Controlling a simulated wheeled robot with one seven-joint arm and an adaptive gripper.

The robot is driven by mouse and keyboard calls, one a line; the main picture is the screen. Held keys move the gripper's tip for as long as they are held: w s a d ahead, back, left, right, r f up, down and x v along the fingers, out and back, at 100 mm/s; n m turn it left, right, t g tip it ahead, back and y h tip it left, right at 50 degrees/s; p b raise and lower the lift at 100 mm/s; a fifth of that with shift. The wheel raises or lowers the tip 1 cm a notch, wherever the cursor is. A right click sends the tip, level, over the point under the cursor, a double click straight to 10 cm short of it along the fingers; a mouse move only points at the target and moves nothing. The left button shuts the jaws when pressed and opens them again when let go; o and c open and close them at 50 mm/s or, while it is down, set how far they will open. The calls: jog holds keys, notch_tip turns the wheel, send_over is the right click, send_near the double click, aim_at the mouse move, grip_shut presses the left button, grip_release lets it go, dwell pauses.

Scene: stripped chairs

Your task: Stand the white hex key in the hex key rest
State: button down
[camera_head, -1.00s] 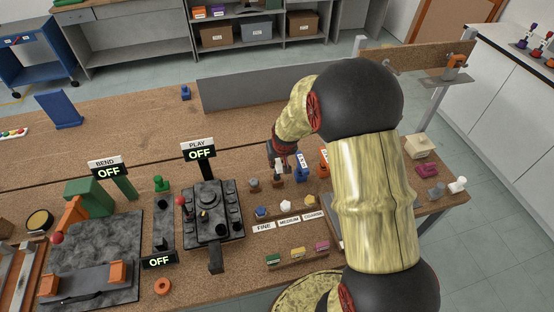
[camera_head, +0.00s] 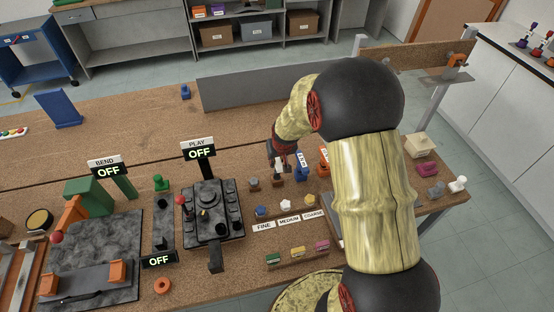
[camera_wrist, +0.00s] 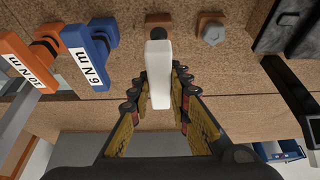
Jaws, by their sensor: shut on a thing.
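The white hex key (camera_wrist: 158,75) is between the fingers of my gripper (camera_wrist: 160,92) in the wrist view, which is shut on it. In the head view the white key (camera_head: 278,168) shows as a small pale patch below my gripper (camera_head: 281,163). A small brown block with a dark round top (camera_wrist: 158,20), seemingly the hex key rest, lies just beyond the key's end in the wrist view. In the head view this block (camera_head: 278,182) is just under the gripper. I cannot tell whether key and block touch.
A brown block with a grey hex top (camera_wrist: 211,30) stands beside it. A blue 6 N m tool (camera_wrist: 92,55) and an orange 10 N m tool (camera_wrist: 30,62) stand close on the other side. A dark control box (camera_head: 212,212) is left in the head view.

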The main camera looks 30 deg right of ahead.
jog(key=shift+f+b, duration=1.45)
jog(key=shift+f, duration=0.5)
jog(key=c, duration=1.6)
grip_release()
jog(key=v, duration=1.2)
jog(key=s+a+g+y, duration=0.15)
jog(key=s+a, duration=0.25)
jog(key=s, duration=0.6)
jog(key=shift+s+a+r+n+t+b, duration=0.4)
jog(key=shift+s+a+r+n+b, duration=0.25)
jog(key=shift+s+a+r, duration=1.4)
jog(key=shift+s+a+r+n+t+b, duration=0.45)
jog(key=shift+s+a+r+b, duration=0.25)
jog(key=shift+s+a+r, duration=1.3)
jog(key=shift+s+a+r+n+t+b, duration=0.6)
jog(key=shift+s+a+r, duration=0.85)
jog(key=shift+s+r, duration=1.15)
